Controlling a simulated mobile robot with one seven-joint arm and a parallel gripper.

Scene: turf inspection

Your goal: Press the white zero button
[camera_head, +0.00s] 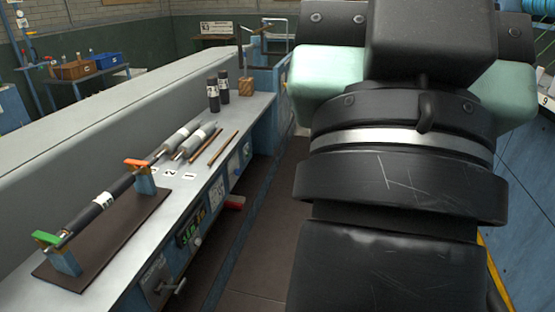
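The long blue bench front at the left carries a dark panel with a lit green display (188,228). A small pale round knob or button (197,242) sits just below and right of the display. I cannot read a zero mark on it, so I cannot tell if it is the white zero button. My arm fills the right half of the view with black links and pale green parts. My gripper's fingers do not show, and the arm hides whatever is behind it.
A dark board (105,240) on the bench top holds a black roller (98,207) between green and orange clamps. Grey rollers (190,140), thin rods and two dark cylinders (213,93) stand or lie farther back. A lever (172,287) and red object (234,202) protrude from the front.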

